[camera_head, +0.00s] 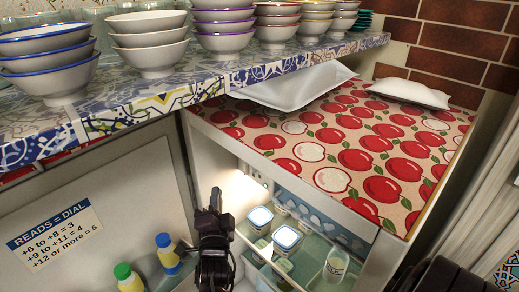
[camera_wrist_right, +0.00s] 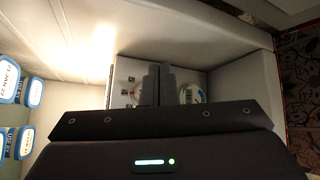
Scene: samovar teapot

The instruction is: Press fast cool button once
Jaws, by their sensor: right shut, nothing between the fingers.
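The open fridge shows in the head view, and its small control panel (camera_head: 252,173) is on the lit inside wall near the top. In the right wrist view the control panel (camera_wrist_right: 124,92) faces the camera, with a few small dark square marks or buttons on its left and a round dial (camera_wrist_right: 192,94) on its right. Which one is the fast cool button is too small to read. My right gripper (camera_head: 216,192) is shut and empty, upright at the fridge opening. Its fingers (camera_wrist_right: 158,84) cover the panel's middle; contact cannot be told. My left gripper is not in view.
Blue-lidded containers (camera_head: 287,239) stand on the fridge shelf. The open door (camera_head: 110,190) at the left carries a note (camera_head: 55,238) and bottles (camera_head: 167,255). An apple-patterned top (camera_head: 345,150) and a counter with stacked bowls (camera_head: 150,40) lie above.

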